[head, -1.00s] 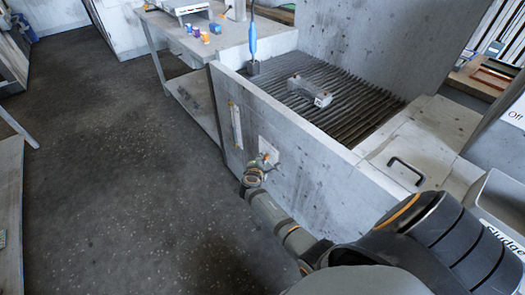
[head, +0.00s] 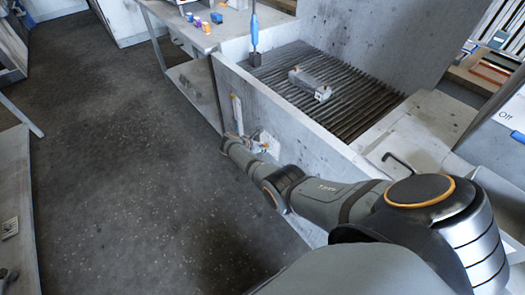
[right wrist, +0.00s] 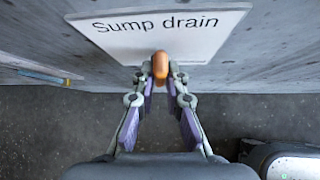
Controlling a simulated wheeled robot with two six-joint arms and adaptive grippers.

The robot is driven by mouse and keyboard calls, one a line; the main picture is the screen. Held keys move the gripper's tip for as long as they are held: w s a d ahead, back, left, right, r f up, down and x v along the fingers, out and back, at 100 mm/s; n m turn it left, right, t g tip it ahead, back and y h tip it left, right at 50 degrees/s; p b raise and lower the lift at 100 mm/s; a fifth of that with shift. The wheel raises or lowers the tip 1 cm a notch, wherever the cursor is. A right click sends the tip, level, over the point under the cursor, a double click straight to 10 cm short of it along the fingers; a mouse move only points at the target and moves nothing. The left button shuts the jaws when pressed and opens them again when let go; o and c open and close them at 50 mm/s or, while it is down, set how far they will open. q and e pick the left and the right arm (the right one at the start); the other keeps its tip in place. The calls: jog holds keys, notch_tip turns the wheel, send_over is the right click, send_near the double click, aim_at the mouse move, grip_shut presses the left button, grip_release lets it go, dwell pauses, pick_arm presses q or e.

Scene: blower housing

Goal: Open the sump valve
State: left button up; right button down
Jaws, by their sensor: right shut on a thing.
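A white plate reading "Sump drain" (right wrist: 205,22) is on the grey concrete wall of the tank. A small orange valve handle (right wrist: 160,63) sticks out in front of the plate. My right gripper (right wrist: 160,78) is shut on the orange handle, with a fingertip on each side of it. In the head view my right gripper (head: 256,143) is small and partly hidden by my forearm at the tank's outer wall. The valve body behind the handle is hidden. My left gripper is out of view.
A workbench (head: 190,35) with small coloured items stands behind. The dark floor (head: 130,150) left of the tank is clear.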

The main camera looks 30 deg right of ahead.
jog(key=shift+f+n+g+b, duration=0.1)
jog(key=shift+n+g+b, duration=0.2)
jog(key=shift+g+b, duration=0.35)
jog(key=c, duration=1.4)
grip_release()
jog(key=v, duration=1.2)
jog(key=shift+a, duration=0.1)
